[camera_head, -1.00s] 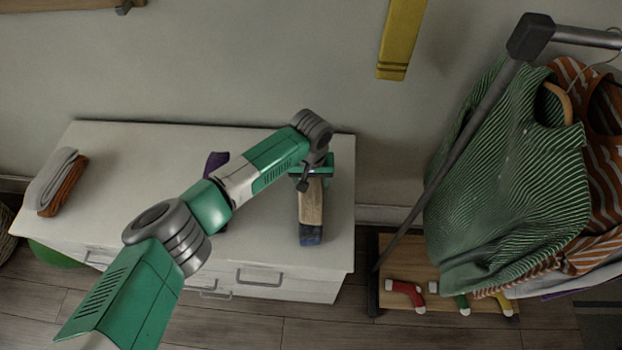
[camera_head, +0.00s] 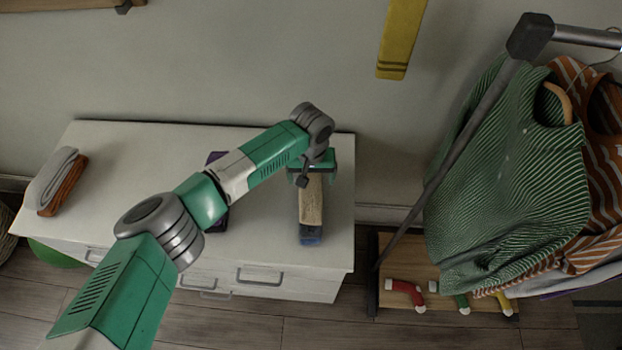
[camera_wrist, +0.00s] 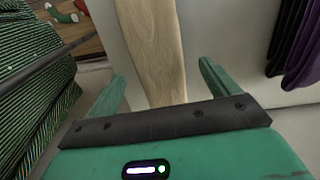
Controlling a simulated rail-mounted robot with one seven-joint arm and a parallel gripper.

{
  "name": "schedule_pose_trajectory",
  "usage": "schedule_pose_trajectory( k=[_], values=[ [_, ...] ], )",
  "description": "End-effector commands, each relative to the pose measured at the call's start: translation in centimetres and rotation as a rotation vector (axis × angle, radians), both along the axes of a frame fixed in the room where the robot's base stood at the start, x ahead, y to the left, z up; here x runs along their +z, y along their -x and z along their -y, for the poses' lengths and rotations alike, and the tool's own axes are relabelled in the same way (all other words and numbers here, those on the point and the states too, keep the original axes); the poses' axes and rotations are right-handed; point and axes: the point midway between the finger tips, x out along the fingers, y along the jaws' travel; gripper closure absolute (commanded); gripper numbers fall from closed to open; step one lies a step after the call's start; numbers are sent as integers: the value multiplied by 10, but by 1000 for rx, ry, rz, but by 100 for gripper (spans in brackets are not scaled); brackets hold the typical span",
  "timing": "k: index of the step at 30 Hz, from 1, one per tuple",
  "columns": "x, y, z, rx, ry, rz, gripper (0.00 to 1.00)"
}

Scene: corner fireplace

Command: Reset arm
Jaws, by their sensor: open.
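My gripper (camera_head: 313,172) is above the right end of the white dresser (camera_head: 130,140). In the wrist view my gripper (camera_wrist: 160,82) is open, with its two green fingers apart. A light wooden piece (camera_wrist: 150,45) shows between and beyond the fingers, with nothing seen clamped. In the head view this long wooden piece (camera_head: 311,203) has a blue and dark front end and lies on the dresser top. Its far end is hidden under my gripper.
A folded grey and rust cloth pair (camera_head: 55,182) lies at the dresser's left end. A dark purple item (camera_head: 217,158) is partly hidden behind my arm. A clothes rack (camera_head: 455,145) with hanging garments (camera_head: 515,190) stands at right. Small socks (camera_head: 405,292) lie on its base.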

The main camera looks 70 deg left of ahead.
Motion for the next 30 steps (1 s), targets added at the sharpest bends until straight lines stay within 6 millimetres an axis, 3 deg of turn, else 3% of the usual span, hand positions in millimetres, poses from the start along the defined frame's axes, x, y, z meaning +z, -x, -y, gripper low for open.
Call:
schedule_pose_trajectory(
  k=[3,9,24,26,29,30],
  values=[
    [28,0,-1,-1,-4,2,13],
    [51,0,-1,1,-2,1,13],
    [53,0,-1,1,-1,0,13],
    [56,-12,8,1,12,31,13],
    [70,-62,49,13,81,168,13],
    [81,-88,72,23,125,241,13]
  ],
)
